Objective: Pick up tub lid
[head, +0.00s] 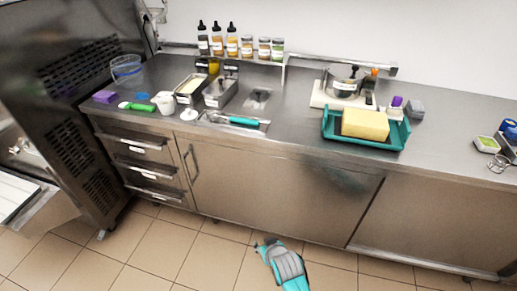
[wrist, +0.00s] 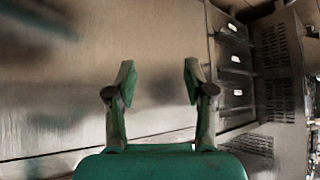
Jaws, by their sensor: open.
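A small white round piece (head: 189,114), which looks like a lid, lies near the front edge of the steel counter, left of centre in the head view. A white tub or cup (head: 165,104) stands just left of it. A flat blue piece (head: 141,96) lies further left; I cannot tell which of these is the tub lid. My gripper (head: 267,242) is low over the floor in front of the cabinets, well below the counter and apart from these things. In the wrist view my gripper (wrist: 158,76) is open with nothing between its fingers; no lid shows there.
The steel counter (head: 290,112) holds a clear blue-rimmed container (head: 126,68), a purple block (head: 104,97), a green-handled tool (head: 138,106), metal pans (head: 220,92), a teal-handled tool (head: 243,121) and a teal tray (head: 391,137) with a yellow block. Drawers (head: 143,147) are below. The tiled floor is clear.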

